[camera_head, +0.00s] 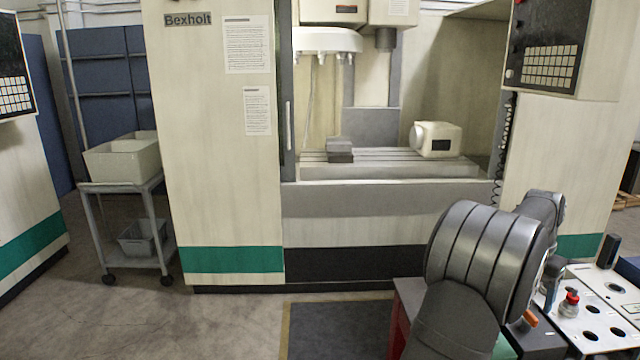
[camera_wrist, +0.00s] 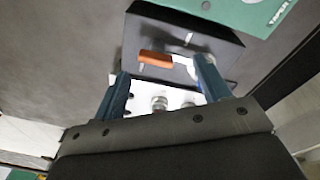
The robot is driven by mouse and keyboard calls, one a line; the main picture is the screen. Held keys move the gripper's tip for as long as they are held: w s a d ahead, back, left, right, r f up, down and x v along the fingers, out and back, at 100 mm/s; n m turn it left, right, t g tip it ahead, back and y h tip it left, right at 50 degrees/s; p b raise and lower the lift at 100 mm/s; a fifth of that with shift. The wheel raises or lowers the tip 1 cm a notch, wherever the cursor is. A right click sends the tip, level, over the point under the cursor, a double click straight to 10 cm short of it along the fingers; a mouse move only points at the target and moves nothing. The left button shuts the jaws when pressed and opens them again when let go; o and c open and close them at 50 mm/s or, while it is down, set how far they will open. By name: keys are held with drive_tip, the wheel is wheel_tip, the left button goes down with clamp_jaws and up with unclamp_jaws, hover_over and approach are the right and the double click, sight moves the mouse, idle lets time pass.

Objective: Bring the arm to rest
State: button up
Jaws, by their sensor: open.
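My gripper (camera_wrist: 163,68) shows in the wrist view as two blue fingers spread apart. It is open, with nothing held between the fingers. Beyond the fingertips, an orange-handled piece (camera_wrist: 158,60) lies on a dark block; the same orange shows in the head view (camera_head: 530,317). My arm (camera_head: 485,250) is bent at the lower right of the head view, over the work stand, and hides part of it. The gripper's fingers cannot be made out clearly there.
A white plate with round holes (camera_head: 592,322) stands at the lower right, bearing a red-topped piece (camera_head: 570,304). A green card (camera_wrist: 255,12) lies beyond the fingers. A milling machine (camera_head: 225,150) stands behind, and a cart (camera_head: 165,232) at left. Floor at lower left is clear.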

sight(531, 313)
drive_tip(key=shift+s+d+f+n+y, duration=0.1)
drive_tip(key=shift+d+f+n+y, duration=0.15)
drive_tip(key=shift+f+n, duration=0.35)
drive_tip(key=shift+s+d+f+n+y, duration=0.15)
drive_tip(key=shift+d+f+n, duration=0.2)
drive_tip(key=shift+f, duration=0.6)
drive_tip(key=shift+d+f+n+y, duration=0.2)
drive_tip(key=shift+d+f+n, duration=0.15)
drive_tip(key=shift+f, duration=0.4)
drive_tip(key=o, duration=0.7)
drive_tip(key=w+a+r+n+t+h, duration=0.1)
drive_tip(key=w+a+r+n+h, duration=0.15)
drive_tip(key=r+n, duration=0.45)
drive_tip(key=w+a+r+n+t+h, duration=0.2)
drive_tip(key=w+r+n, duration=0.1)
drive_tip(key=r, duration=0.7)
drive_tip(key=shift+y, duration=0.25)
drive_tip(key=x, duration=0.9)
drive_tip(key=shift+s+f, duration=0.3)
drive_tip(key=shift+s, duration=0.05)
drive_tip(key=v, duration=1)
drive_tip(key=shift+w+a+r, duration=0.1)
drive_tip(key=shift+w, duration=0.1)
